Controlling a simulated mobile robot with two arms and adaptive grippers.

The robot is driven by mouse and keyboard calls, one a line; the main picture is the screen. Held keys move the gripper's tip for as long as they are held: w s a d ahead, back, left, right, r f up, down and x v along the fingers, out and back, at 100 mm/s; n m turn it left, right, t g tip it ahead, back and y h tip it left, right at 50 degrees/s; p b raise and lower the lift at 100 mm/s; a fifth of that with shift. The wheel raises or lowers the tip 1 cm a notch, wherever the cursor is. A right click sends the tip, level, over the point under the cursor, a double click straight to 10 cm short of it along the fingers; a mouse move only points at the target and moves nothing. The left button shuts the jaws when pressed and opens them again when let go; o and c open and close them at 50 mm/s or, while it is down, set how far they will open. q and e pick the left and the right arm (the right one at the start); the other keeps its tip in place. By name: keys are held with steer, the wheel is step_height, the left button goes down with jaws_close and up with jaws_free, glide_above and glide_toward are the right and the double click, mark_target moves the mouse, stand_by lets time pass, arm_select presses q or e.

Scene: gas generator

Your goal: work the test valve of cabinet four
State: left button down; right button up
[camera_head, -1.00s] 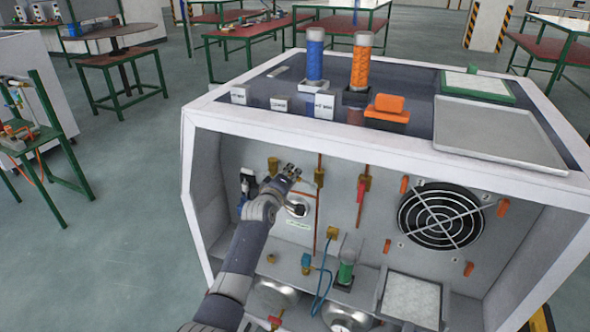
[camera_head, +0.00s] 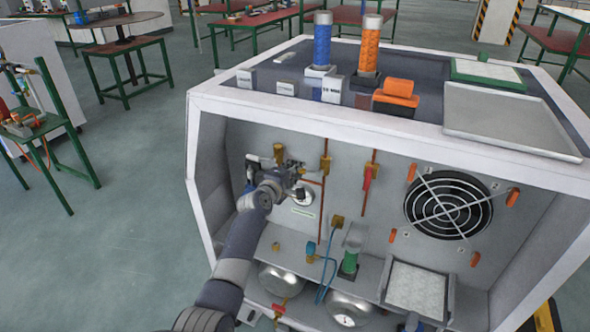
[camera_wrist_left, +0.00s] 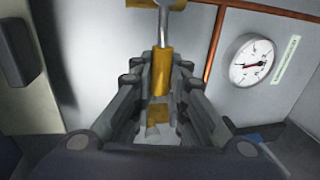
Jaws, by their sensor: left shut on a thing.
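The cabinet (camera_head: 345,127) stands in front of me with its front open. A brass valve (camera_head: 279,151) sits on the upper left of its back panel; its brass body (camera_wrist_left: 148,3) also shows at the top of the left wrist view. A metal stem runs from it to a gold-yellow handle (camera_wrist_left: 161,72). My left gripper (camera_head: 291,171) reaches in at this valve. In the left wrist view the fingers (camera_wrist_left: 160,95) are shut on the handle, one on each side. The handle's far end is partly hidden between them. My right gripper is not in view.
A pressure gauge (camera_head: 303,196) is just right of my left gripper; its dial (camera_wrist_left: 252,61) shows in the wrist view. A copper pipe (camera_head: 322,200), a red-handled valve (camera_head: 367,176) and a fan (camera_head: 448,205) are further right. Round metal vessels (camera_head: 282,280) are below.

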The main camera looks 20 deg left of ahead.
arm_select(q)
steer(key=shift+f, duration=0.3)
steer(key=c, duration=1.6)
jaws_free()
steer(key=shift+s, duration=0.1)
steer(key=shift+o, duration=0.2)
steer(key=shift+r, duration=0.15)
steer(key=shift+r, duration=0.1)
steer(key=s+r, duration=0.2)
steer(key=s, duration=0.9)
steer(key=shift+s+a, duration=0.2)
steer(key=shift+s, duration=0.15)
steer(key=shift+r, duration=0.1)
